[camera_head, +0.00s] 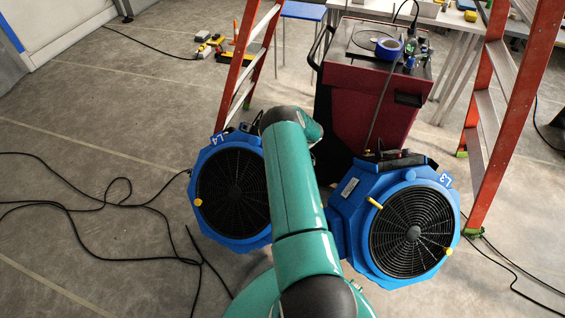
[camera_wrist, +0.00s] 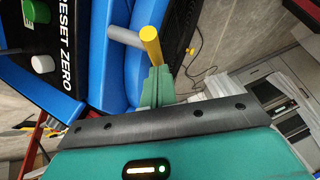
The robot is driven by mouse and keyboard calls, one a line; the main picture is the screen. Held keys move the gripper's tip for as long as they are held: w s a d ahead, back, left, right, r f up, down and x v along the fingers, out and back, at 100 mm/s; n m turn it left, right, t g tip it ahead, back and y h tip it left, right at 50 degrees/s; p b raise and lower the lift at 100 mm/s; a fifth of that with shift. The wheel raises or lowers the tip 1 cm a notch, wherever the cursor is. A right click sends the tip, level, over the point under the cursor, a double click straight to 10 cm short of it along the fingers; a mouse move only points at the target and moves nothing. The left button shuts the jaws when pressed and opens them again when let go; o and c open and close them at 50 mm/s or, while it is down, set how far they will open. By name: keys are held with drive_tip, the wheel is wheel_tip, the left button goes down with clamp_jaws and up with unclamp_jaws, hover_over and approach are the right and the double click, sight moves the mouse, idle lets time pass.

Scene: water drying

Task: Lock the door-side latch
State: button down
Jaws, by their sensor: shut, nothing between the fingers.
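Two blue fan units stand on the floor in the head view, one marked L4 (camera_head: 210,163) and one marked L3 (camera_head: 345,212). Yellow-tipped levers show on L3, one upper left (camera_head: 376,203) and one lower right (camera_head: 448,251); L4 has one at its left (camera_head: 198,202). No label tells which is the door-side latch. In the wrist view, a yellow lever grip (camera_wrist: 152,45) on a grey shaft sticks out from a blue housing (camera_wrist: 115,60). My gripper (camera_wrist: 155,82) is shut and empty, its green fingertips close by the grip's lower end; contact is unclear. The head view hides my gripper behind my arm.
A dark red cabinet (camera_head: 345,95) stands behind the fans, between orange ladder legs (camera_head: 250,60) (camera_head: 510,110). Black cables (camera_head: 110,205) lie on the left floor. A panel reading "RESET ZERO" (camera_wrist: 50,50) has a green and a white knob.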

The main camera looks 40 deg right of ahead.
drive_tip(key=g, duration=0.1)
drive_tip(key=n+g, duration=0.2)
drive_tip(key=shift+w+a+f, duration=0.25)
drive_tip(key=shift+a+f, duration=0.05)
drive_tip(key=shift+a, duration=0.1)
drive_tip(key=shift+s, duration=0.15)
drive_tip(key=shift+s+f, duration=0.3)
drive_tip(key=shift+s, duration=0.55)
drive_tip(key=shift+s+d, duration=0.15)
drive_tip(key=w+v, duration=0.2)
drive_tip(key=v, duration=1.1)
drive_tip(key=shift+s+r, duration=0.4)
drive_tip(key=shift+r, duration=0.25)
